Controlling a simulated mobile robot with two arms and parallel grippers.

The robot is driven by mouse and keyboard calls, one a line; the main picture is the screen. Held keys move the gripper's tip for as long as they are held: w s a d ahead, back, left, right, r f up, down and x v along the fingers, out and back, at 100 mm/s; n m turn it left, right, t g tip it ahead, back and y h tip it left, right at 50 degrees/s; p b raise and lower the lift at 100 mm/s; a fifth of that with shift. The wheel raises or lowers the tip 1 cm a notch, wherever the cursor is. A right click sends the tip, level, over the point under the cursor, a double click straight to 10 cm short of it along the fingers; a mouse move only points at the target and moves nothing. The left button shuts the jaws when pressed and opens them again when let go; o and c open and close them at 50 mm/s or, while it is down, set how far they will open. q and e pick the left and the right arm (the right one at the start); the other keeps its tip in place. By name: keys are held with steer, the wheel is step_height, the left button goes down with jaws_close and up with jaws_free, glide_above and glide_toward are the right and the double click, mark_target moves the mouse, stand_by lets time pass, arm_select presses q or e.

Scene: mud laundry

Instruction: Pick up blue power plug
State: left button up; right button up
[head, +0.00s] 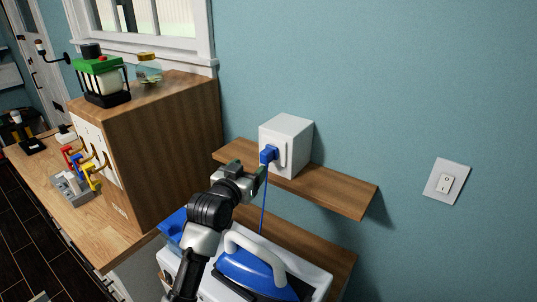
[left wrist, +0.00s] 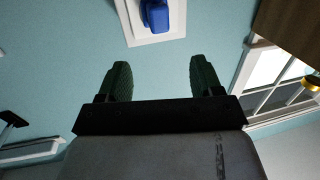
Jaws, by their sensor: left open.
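The blue power plug (head: 267,155) sits in the front face of a white box (head: 295,140) on a wooden wall shelf. A blue cord (head: 263,212) hangs down from the plug. My left gripper (head: 250,168) is just in front of and slightly below the plug. In the left wrist view, its two dark green fingers (left wrist: 160,78) are spread with nothing between them. The plug (left wrist: 156,14) shows beyond the fingertips near the top edge, on a white plate, with a gap between. My right gripper is not in view.
The wooden shelf (head: 340,191) runs right along the wall. Below stand a blue and white iron (head: 250,272) and a white surface. A wooden cabinet (head: 165,140) is at left, with a green-topped lantern (head: 98,80) and jar (head: 148,70) on top. A light switch (head: 446,182) is at right.

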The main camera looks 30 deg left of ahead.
mark_target(264, 154)
arm_select(q)
steer(key=w+p, duration=0.1)
steer(key=w, duration=0.2)
steer(key=w+p, duration=0.2)
steer(key=w, duration=0.1)
steer(key=w+p, duration=0.1)
steer(key=w, duration=0.2)
steer(key=shift+w+a+f, duration=0.15)
steer(key=shift+a+f, duration=0.05)
steer(key=shift+a, duration=0.05)
steer(key=shift+w+f, duration=0.2)
steer(key=shift+w, duration=0.35)
steer(key=shift+s, duration=0.1)
steer(key=shift+c, duration=0.5)
steer(key=shift+r, duration=0.1)
jaws_close()
